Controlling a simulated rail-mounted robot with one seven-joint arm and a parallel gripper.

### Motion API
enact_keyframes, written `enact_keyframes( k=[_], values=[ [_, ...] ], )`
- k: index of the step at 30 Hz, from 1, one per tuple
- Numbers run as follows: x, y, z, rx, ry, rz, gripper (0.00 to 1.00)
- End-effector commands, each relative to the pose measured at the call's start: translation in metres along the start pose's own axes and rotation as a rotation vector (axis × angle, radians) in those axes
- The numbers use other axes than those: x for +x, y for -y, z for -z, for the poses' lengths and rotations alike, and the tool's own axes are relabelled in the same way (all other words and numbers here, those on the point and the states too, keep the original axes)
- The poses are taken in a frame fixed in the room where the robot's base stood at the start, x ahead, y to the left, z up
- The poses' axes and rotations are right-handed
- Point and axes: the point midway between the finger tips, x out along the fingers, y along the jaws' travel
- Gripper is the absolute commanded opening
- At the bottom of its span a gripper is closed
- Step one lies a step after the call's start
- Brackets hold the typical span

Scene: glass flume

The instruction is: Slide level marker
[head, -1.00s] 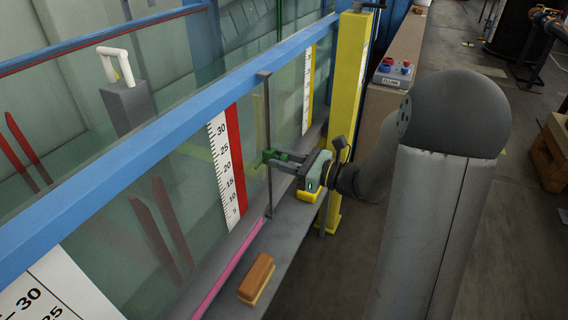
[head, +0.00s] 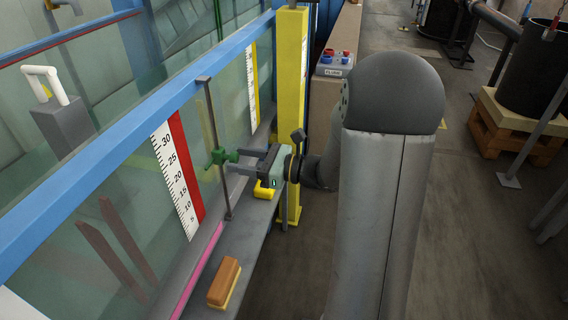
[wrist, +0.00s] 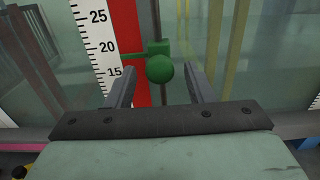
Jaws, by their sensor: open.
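The green level marker (head: 223,156) sits on a thin vertical rod (head: 213,120) in front of the glass wall. In the wrist view its round green knob (wrist: 160,69) faces me, and a green pointer reaches left across the red stripe beside the ruler (wrist: 100,45), near the 20 mark. My gripper (head: 242,162) is open, level with the marker on its right side. In the wrist view the two fingers (wrist: 160,82) stand apart to the left and right of the knob, with a gap on each side. I cannot tell how deep the knob lies between them.
A brown and yellow block (head: 224,283) lies on the grey ledge, with a yellow object (head: 264,189) below my gripper. A yellow post (head: 291,110) stands close behind. A control box (head: 337,63) sits farther back. The blue rail (head: 130,138) runs above the glass.

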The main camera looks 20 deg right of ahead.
Motion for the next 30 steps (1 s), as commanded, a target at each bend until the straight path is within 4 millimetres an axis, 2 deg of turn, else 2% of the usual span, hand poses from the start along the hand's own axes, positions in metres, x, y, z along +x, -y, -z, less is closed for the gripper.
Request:
enact_keyframes(
  k=[9,15,21,30],
  values=[
    [-0.079,0.001,-0.002,0.000,0.000,0.007,0.48],
    [-0.121,0.001,-0.001,0.001,0.001,0.004,0.48],
    [-0.144,0.000,-0.001,-0.001,0.000,0.001,0.48],
    [-0.150,0.000,0.000,-0.001,0.000,-0.001,0.48]
  ],
)
